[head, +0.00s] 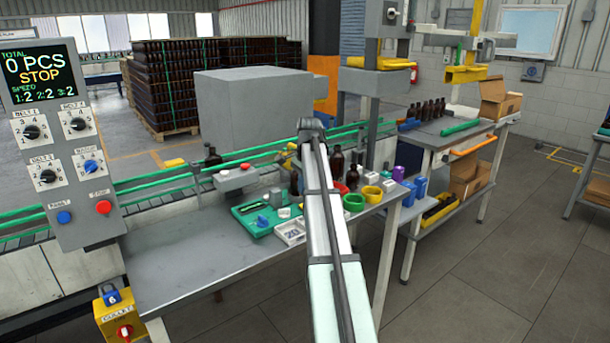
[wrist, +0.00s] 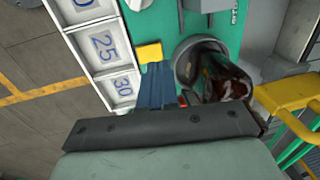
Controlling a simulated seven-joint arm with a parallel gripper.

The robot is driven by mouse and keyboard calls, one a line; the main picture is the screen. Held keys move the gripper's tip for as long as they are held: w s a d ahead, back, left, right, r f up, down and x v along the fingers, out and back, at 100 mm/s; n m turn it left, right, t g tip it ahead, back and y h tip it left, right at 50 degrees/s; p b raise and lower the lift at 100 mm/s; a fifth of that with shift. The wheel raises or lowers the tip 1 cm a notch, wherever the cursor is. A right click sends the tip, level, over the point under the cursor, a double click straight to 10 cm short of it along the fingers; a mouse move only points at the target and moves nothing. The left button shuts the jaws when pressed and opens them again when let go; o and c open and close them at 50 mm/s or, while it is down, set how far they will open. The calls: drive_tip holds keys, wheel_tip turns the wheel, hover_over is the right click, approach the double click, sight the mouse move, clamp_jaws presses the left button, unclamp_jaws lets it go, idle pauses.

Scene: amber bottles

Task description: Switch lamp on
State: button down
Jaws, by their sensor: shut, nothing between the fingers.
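I cannot pick out with certainty which thing is the lamp or its switch. In the head view my arm reaches away over the workbench (head: 190,262), and its far end hides my gripper there. In the wrist view my gripper (wrist: 154,68) shows as blue fingers, shut and empty, in front of a dark bar. A small yellow piece (wrist: 149,52) shows at the fingertips; I cannot tell if they touch. Right of the fingers is a dark round opening (wrist: 184,66) with something brown and glossy inside. White compartments marked 25 and 30 (wrist: 106,52) lie to the left.
A control panel (head: 66,150) reading STOP stands at left, above a yellow box with a red knob (head: 122,318). A green tray (head: 262,219), cups and amber bottles crowd the bench's right part. Its left part is clear. A conveyor with green rails (head: 150,186) runs behind.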

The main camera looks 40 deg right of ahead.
sight(302, 204)
drive_tip(key=shift+w+f, duration=0.15)
drive_tip(key=shift+f, duration=0.85)
drive_tip(key=shift+w+f, duration=0.1)
drive_tip(key=shift+f, duration=0.85)
drive_tip(key=shift+w+f, duration=0.15)
drive_tip(key=shift+f, duration=0.1)
drive_tip(key=shift+s, duration=0.25)
drive_tip(key=shift+s+r, duration=0.2)
drive_tip(key=shift+s, duration=0.4)
wheel_tip(302, 204, up, 14)
drive_tip(key=s, duration=0.2)
drive_tip(key=shift+w, duration=0.1)
